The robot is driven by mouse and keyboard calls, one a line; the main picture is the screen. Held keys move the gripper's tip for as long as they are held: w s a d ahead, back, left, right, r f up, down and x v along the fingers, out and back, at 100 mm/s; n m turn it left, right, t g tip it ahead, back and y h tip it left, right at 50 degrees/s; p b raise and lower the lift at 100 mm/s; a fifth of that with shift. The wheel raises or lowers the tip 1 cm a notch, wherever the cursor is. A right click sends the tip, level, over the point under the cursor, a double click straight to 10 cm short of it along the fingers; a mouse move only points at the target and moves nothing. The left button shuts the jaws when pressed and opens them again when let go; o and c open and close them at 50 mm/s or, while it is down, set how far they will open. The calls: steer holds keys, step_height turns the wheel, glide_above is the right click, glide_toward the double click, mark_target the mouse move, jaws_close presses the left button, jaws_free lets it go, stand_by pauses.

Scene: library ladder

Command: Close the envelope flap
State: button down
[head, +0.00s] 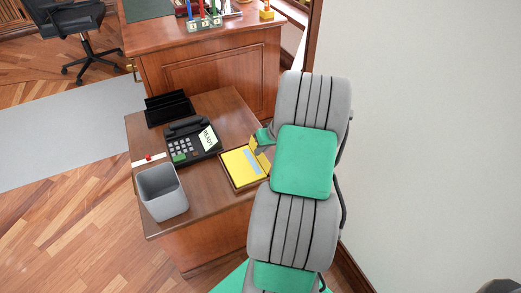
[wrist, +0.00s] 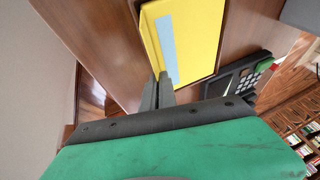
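The yellow envelope (head: 239,170) lies on the small wooden desk, on a dark-edged base, with a pale blue strip on it. A yellow piece (head: 254,144), seemingly the flap, stands up at its far right edge, beside my arm. In the wrist view the envelope (wrist: 200,30) fills the top middle, with the blue strip on its left part. My gripper (wrist: 160,79) has its two dark fingers together, tips at the envelope's near edge. I see nothing between them, and cannot tell whether they touch the envelope. In the head view my arm hides most of the gripper.
A black telephone (head: 190,143) stands left of the envelope, with a black tray (head: 169,108) behind it. A grey bin (head: 162,192) stands at the desk's front left corner. A larger desk (head: 210,75) is behind; a pale wall (head: 430,120) is to the right.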

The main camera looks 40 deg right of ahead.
mark_target(250, 162)
steer(key=shift+a, duration=0.15)
stand_by(0.7)
steer(key=a+h, duration=0.1)
steer(key=h, duration=0.1)
steer(key=a+n+g+h+b, duration=0.1)
steer(key=h, duration=0.1)
steer(key=shift+w, duration=0.35)
steer(key=h, duration=0.2)
steer(key=shift+w+a+f+n+g+h+b, duration=0.1)
steer(key=shift+w+a+n+g+h+b, duration=0.05)
steer(key=shift+a+n+g+h+b, duration=0.2)
steer(key=shift+w+a+f+g+h+b, duration=0.15)
steer(key=shift+a+g+h+b, duration=0.1)
steer(key=shift+h, duration=0.5)
steer(key=shift+s+a+f+g+h+b, duration=0.1)
steer(key=shift+a+g+h+b, duration=0.15)
steer(key=shift+h, duration=0.45)
steer(key=shift+n, duration=0.25)
steer(key=c, duration=1.7)
jaws_free()
